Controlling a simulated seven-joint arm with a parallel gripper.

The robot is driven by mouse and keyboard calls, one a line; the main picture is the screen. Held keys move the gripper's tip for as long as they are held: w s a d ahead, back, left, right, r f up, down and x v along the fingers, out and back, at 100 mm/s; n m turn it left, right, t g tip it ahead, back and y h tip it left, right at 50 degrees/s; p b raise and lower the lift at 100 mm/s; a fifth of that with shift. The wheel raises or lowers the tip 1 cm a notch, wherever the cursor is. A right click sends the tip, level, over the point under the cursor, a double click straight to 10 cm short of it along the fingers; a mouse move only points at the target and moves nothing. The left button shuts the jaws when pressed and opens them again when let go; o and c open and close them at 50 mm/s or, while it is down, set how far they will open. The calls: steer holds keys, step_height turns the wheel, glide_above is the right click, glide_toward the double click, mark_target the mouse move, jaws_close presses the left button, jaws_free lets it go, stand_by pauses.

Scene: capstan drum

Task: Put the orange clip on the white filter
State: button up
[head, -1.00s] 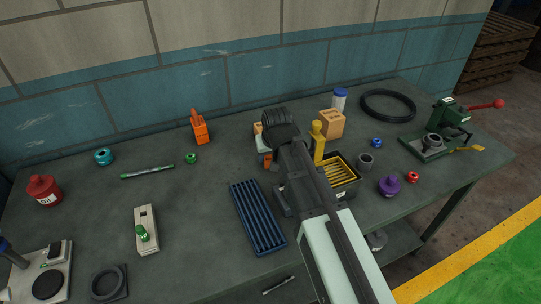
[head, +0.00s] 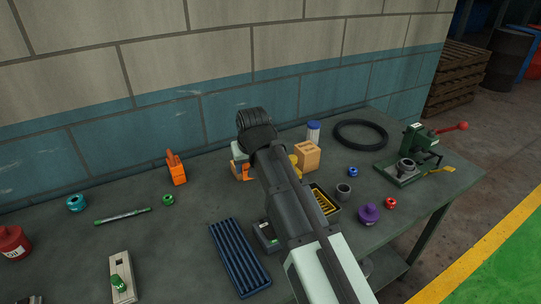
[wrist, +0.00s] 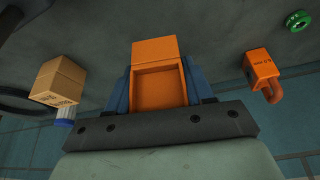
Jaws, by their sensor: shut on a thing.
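The orange clip (wrist: 158,88) is a square, open-fronted orange block. It sits between the blue fingers of my gripper (wrist: 158,76), which is shut on it. In the head view the clip (head: 246,173) shows only partly, below my wrist and above the bench, left of the cardboard box. A white cylinder with a blue top (head: 313,132), the thing that best fits the white filter, stands upright behind the box. In the wrist view it is partly hidden behind the box, at left (wrist: 63,118). The clip is apart from it.
The cardboard box (head: 307,156) stands in front of the white cylinder, with a black ring (head: 360,122) to its right. An orange padlock-like block (head: 177,172) stands left of my gripper. A dark blue ribbed tray (head: 239,262) lies nearer. My arm hides part of the yellow-slotted bin (head: 323,199).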

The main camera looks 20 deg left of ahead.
steer(key=w+d+r+n, duration=0.1)
steer(key=w+d+r, duration=0.15)
steer(key=w, duration=0.75)
steer(key=w+d+r, duration=0.2)
steer(key=w+r, duration=0.1)
steer(key=w, duration=0.6)
step_height(320, 180, up, 4)
steer(key=r+n, duration=0.1)
glide_above(313, 122)
steer(key=shift+y, duration=0.3)
steer(key=shift+s+f, duration=0.15)
steer(key=shift+f, duration=4.5)
steer(key=shift+f, duration=0.2)
steer(key=o, duration=1)
steer(key=shift+r, duration=0.1)
steer(key=v, duration=1.2)
steer(key=shift+r, duration=0.15)
steer(key=shift+o, duration=0.4)
